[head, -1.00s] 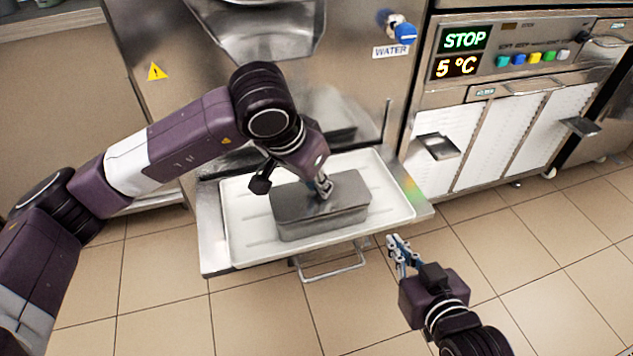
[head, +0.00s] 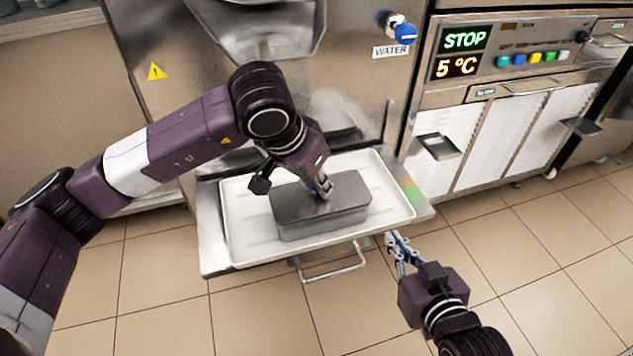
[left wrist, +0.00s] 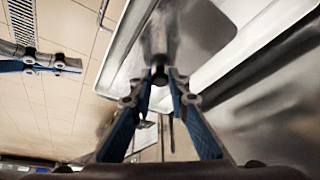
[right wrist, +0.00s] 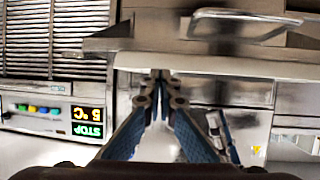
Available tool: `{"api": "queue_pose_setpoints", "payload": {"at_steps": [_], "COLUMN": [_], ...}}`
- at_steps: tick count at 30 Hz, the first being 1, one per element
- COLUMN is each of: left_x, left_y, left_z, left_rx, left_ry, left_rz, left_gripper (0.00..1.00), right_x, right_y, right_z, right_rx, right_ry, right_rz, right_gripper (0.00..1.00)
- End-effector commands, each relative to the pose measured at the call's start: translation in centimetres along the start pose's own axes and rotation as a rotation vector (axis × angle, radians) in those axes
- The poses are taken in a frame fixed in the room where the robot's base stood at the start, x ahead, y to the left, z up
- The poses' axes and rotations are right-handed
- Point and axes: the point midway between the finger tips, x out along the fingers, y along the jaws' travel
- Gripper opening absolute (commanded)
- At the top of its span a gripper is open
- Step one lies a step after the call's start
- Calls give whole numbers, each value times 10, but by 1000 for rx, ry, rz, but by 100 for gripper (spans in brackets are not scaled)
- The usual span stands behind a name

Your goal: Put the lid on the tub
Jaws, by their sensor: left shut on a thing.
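The grey metal tub (head: 325,224) stands in the white tray. The flat grey lid (head: 292,204) lies over the tub's top and covers its opening; I see no clear gap between them, but I cannot tell whether it is fully seated. My left gripper (head: 324,189) points down at the lid's middle and is shut on its small knob. The dark knob (left wrist: 159,70) shows between the fingertips in the left wrist view. My right gripper (head: 396,244) is off the tray's front right corner. Its fingertips (right wrist: 161,78) meet with nothing between them.
The white tray (head: 245,240) rests on a metal shelf with a bar handle (head: 333,274) at its front. A metal machine with a blue water knob (head: 404,33) rises behind. A freezer with a display (head: 463,52) stands at the right. The tiled floor in front is clear.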

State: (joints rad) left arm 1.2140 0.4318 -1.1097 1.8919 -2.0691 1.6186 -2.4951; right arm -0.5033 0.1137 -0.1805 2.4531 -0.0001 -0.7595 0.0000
Motion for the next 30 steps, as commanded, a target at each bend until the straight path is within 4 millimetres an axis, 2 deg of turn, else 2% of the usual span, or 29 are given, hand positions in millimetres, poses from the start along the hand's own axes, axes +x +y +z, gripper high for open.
{"api": "queue_pose_setpoints", "payload": {"at_steps": [30], "left_x": [1], "left_y": [0], "left_z": [0], "left_rx": [-2], "left_ry": [0], "left_rz": [-1], "left_gripper": [0], "right_x": [2], "right_y": [-2], "right_z": [-20], "right_rx": [0], "right_ry": [88], "right_rz": [-4], "right_gripper": [0]}}
